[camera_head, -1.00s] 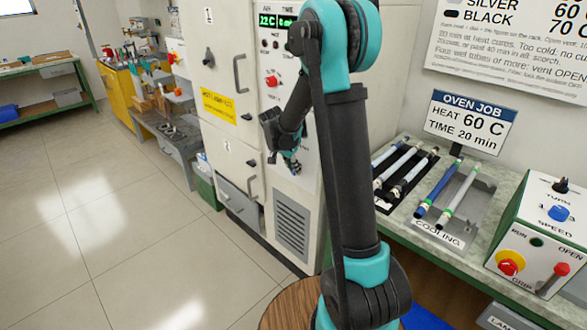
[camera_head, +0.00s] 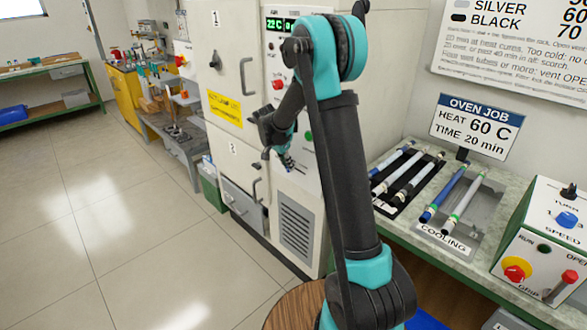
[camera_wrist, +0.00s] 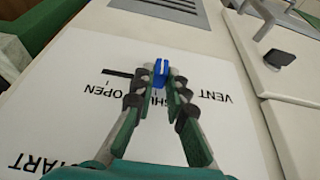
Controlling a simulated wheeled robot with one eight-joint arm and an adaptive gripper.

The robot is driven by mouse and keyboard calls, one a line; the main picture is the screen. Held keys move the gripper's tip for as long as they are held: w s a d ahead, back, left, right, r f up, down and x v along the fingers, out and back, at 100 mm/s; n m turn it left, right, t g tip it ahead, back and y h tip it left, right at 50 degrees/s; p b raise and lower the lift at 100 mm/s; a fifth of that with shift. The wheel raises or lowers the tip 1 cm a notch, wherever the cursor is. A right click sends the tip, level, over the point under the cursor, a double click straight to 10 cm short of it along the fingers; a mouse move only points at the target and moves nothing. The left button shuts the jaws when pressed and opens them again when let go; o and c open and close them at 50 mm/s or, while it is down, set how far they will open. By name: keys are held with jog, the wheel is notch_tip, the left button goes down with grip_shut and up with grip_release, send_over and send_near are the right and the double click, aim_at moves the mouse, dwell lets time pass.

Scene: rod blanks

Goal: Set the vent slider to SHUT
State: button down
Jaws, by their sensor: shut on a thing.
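The vent slider's blue knob (camera_wrist: 160,70) is between my fingertips in the wrist view. My gripper (camera_wrist: 161,76) is shut on it. The dark slot (camera_wrist: 118,73) shows to the left of the knob, above the OPEN label (camera_wrist: 103,90). The SHUT label (camera_wrist: 157,98) is partly hidden behind my fingers, and the knob is in line with it. The panel lettering is upside down in this view. In the head view my gripper (camera_head: 286,163) is at the oven's front panel; the slider is hidden or too small to make out there.
A bench on the right holds a rod rack (camera_head: 408,180), a cooling tray (camera_head: 455,237) and a control box (camera_head: 545,240). Open floor is on the left.

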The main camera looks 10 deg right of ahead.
jog(key=shift+w+a, duration=0.1)
jog(key=shift+w, duration=0.1)
jog(key=c, duration=1.5)
grip_release()
jog(key=shift+c, duration=0.2)
jog(key=v, duration=1.2)
jog(key=s+d+f+n+y, duration=0.1)
jog(key=s+d+f+n, duration=0.2)
jog(key=s, duration=0.8)
jog(key=s+d+f+n+t+y, duration=0.1)
jog(key=s+d+f+n, duration=0.3)
jog(key=s, duration=0.7)
jog(key=s+d+f+n+y, duration=0.1)
jog(key=s+d+f+n, duration=0.2)
jog(key=s, duration=0.8)
jog(key=shift+s+d+f+n+t+y, duration=0.3)
jog(key=shift+s+d+f+n, duration=0.05)
jog(key=shift+n, duration=0.05)
